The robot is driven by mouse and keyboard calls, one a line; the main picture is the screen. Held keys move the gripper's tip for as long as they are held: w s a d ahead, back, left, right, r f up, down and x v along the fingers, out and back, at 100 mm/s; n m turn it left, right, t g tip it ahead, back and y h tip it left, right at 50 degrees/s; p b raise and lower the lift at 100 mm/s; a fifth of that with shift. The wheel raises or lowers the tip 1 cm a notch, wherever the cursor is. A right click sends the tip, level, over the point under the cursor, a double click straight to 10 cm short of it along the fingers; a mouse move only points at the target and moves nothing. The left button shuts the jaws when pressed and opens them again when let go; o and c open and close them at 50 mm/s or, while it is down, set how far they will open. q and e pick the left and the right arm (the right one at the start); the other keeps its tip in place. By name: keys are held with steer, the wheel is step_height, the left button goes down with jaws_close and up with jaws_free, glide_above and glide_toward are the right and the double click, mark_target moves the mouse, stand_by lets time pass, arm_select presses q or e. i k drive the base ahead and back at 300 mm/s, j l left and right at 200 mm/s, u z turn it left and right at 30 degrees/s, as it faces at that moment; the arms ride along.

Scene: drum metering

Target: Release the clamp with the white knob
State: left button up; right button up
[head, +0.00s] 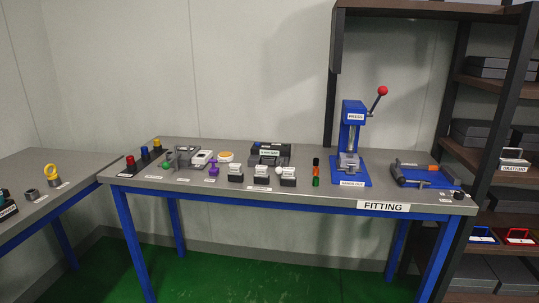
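A small white round knob (279,171) shows near the front middle of the fitting table, between two small dark blocks with white labels. It is too small to tell what clamp it belongs to, or whether that clamp is open or closed. Other coloured knobs stand to its left: a purple one (213,168) and a green one (165,165) by a grey fixture. Neither of my grippers is in view.
The fitting table (325,194) has blue legs and a grey top. A blue press (354,130) with a red-balled lever stands right of the middle. A blue fixture (422,177) lies at the right end. A dark shelf (490,90) stands at the right. Green floor in front is clear.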

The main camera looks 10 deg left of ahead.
mark_target(278, 171)
steer(key=i+j, duration=0.45)
steer(key=i, duration=0.15)
steer(key=i+j, duration=0.45)
steer(key=i, duration=0.2)
